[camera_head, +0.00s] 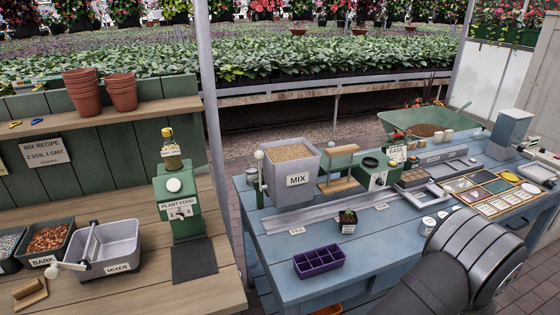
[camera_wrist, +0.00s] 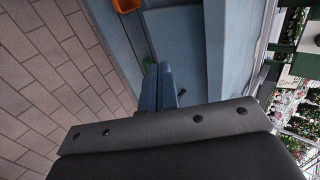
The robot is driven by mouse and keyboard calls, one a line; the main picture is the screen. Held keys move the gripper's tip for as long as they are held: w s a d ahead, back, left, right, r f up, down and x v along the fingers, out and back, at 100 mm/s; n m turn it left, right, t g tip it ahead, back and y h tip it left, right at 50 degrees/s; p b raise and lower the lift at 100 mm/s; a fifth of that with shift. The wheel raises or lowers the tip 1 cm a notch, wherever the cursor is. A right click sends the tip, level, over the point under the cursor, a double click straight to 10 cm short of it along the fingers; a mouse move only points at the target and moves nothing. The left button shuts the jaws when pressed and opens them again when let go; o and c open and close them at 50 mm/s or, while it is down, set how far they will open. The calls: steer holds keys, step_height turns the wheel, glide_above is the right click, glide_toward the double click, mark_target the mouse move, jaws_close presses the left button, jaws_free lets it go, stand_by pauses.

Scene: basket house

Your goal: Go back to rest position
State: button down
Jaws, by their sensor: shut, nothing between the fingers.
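My arm (camera_head: 465,260) rises at the lower right of the head view, in front of the blue bench (camera_head: 280,262); its gripper end is not in that view. In the wrist view, the grey body of my gripper fills the bottom. Its narrow blue fingers (camera_wrist: 159,88) are together in the middle, shut with nothing seen between them. They are near the blue woodwork of the bench, with brick paving on the left; I cannot tell the exact gap.
A wooden bench (camera_head: 225,290) on the left holds the MIXER tub (camera_head: 118,250) and green dispenser (camera_head: 185,205). An orange container (camera_wrist: 126,5) shows low down.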

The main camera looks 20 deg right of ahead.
glide_toward(383, 280)
step_height(383, 280, down, 3)
steer(key=shift+w+f, duration=0.2)
steer(key=shift+w, duration=1.75)
steer(key=shift+s, duration=0.1)
steer(key=shift+s, duration=0.25)
steer(key=s+f+v, duration=0.1)
steer(key=v, duration=0.8)
steer(key=shift+s, duration=0.15)
